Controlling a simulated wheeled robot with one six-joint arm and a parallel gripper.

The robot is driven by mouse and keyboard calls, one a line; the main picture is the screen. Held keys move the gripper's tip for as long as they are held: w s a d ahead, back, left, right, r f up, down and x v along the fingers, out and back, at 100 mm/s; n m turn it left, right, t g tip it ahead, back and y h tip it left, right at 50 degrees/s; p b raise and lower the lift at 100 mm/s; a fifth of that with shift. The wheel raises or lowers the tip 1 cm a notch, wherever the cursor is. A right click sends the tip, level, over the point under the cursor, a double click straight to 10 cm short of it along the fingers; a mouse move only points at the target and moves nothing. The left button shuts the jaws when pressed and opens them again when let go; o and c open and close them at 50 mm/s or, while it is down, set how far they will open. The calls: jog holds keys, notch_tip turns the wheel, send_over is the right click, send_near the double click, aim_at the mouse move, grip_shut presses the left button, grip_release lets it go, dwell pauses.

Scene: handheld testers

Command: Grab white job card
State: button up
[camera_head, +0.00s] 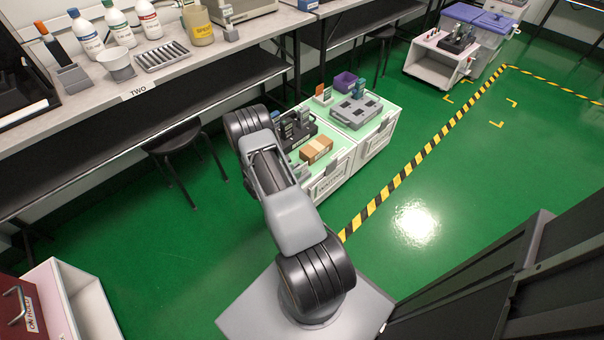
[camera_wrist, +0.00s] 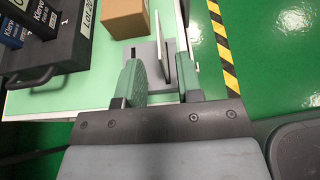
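A thin white card (camera_wrist: 161,42) stands nearly edge-on in a grey holder (camera_wrist: 145,50) in the wrist view, leaning slightly. My gripper (camera_wrist: 158,72) is open, with one green finger on each side of the card's near end. A gap shows between the card and each finger; I cannot tell how deep the card sits between them. In the head view my arm hides the gripper, and I cannot clearly make out the card.
A cardboard box (camera_wrist: 122,15) and a dark tray (camera_wrist: 65,45) of labelled boxes lie left of the card. The cart top (camera_head: 333,122) also holds a grey case (camera_head: 356,110) and a purple bin (camera_head: 345,82). Striped floor tape (camera_wrist: 222,48) runs to the right.

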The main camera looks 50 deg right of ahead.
aim_at(302, 168)
jog(key=shift+b+x, duration=0.85)
jog(key=shift+x, duration=1.85)
jog(key=shift+r, duration=0.2)
grip_shut()
